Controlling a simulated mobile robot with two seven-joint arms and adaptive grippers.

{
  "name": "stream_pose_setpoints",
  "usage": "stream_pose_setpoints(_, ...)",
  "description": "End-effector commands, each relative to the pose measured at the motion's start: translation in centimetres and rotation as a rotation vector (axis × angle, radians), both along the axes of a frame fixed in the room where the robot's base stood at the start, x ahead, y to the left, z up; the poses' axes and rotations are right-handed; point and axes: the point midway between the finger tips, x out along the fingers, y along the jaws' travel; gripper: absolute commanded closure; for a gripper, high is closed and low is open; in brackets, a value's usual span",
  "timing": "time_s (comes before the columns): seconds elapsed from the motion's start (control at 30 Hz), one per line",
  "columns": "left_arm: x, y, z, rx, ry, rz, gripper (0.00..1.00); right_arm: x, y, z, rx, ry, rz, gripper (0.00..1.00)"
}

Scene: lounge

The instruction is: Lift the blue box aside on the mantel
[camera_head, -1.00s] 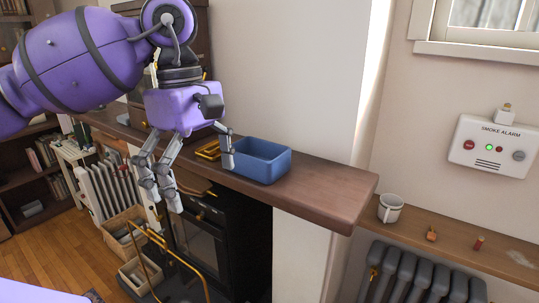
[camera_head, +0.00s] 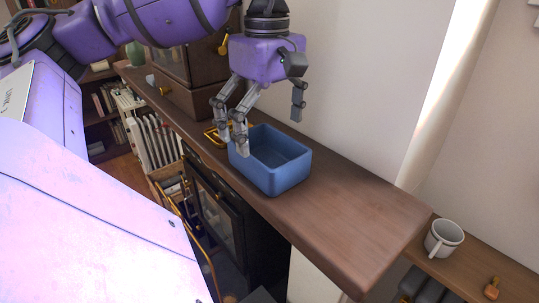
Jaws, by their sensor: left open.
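The blue box (camera_head: 270,176) is an open-topped bin standing upright on the brown wooden mantel (camera_head: 335,215). My left gripper (camera_head: 268,128) is open above the far-left part of the box. Its near fingers hang by the box's left rim, and its other finger is raised over the back side. I cannot tell whether any finger touches the box. The inside of the box looks empty. My right gripper is not in view.
A yellow object (camera_head: 212,134) lies on the mantel just left of the box. A dark wooden cabinet (camera_head: 185,95) stands further left. The mantel is clear to the right, up to its end. A white mug (camera_head: 444,238) stands on a lower shelf at right.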

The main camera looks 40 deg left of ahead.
Motion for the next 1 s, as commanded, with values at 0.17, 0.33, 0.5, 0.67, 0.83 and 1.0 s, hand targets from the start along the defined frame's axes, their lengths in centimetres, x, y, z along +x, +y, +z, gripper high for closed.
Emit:
stream_pose_setpoints(0.17, -0.1, 0.0, -0.8, 0.001, 0.000, 0.000, 0.00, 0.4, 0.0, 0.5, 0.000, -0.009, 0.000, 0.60)
stream_pose_setpoints(0.33, -0.3, 0.1, -2.8, -0.001, 0.000, -0.001, 0.00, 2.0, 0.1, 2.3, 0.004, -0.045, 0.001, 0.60)
stream_pose_setpoints(0.5, -0.2, 0.1, -5.1, 0.000, -0.001, -0.001, 0.00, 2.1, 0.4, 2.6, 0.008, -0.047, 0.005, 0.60)
stream_pose_setpoints(0.67, -0.1, 0.1, -5.6, 0.000, 0.000, -0.001, 0.00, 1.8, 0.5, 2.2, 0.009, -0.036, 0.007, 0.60)
stream_pose_setpoints(0.83, -0.1, 0.1, -5.6, -0.001, 0.000, -0.001, 0.07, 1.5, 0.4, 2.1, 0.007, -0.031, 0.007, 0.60)
stream_pose_setpoints(1.0, -0.1, 0.1, -5.6, -0.001, 0.000, -0.001, 0.29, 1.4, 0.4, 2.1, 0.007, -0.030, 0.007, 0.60)
